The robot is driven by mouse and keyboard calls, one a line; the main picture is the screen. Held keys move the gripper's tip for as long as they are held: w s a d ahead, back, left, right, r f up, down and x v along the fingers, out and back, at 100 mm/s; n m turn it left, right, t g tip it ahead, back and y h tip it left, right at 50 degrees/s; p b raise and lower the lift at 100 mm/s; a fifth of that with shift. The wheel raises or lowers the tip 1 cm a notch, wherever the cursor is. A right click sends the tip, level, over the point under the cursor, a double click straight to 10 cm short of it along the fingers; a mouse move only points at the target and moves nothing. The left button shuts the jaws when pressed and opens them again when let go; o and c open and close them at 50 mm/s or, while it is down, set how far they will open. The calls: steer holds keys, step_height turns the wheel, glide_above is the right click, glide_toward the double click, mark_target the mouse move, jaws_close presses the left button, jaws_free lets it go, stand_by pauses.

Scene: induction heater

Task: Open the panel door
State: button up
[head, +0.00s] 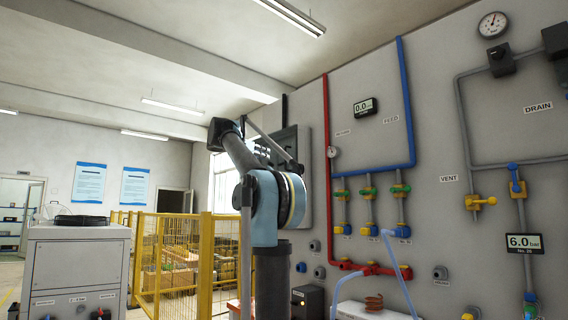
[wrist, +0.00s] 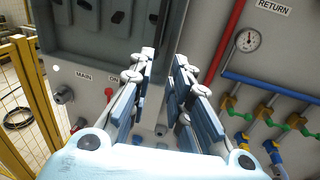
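The grey panel box (wrist: 60,38) fills the upper left of the wrist view, with a row of dark switches (wrist: 117,18) showing inside its frame. In the head view the panel (head: 304,165) is on the wall, partly hidden behind my arm. I cannot tell which part is the door or how far it stands open. My gripper (wrist: 164,58) points toward the wall around the panel's lower right edge. Its two blue-padded fingers are apart with nothing between them. Whether a finger touches the panel is unclear.
A gauge (wrist: 247,40), red and blue pipes and several valves are on the wall to the right. A yellow fence (head: 168,255) stands left of my arm.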

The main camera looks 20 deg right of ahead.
steer(key=x, duration=0.5)
steer(key=r+x, duration=0.1)
steer(key=x, duration=1.1)
steer(key=shift+w+r, duration=0.15)
steer(key=shift+w, duration=0.2)
jaws_close()
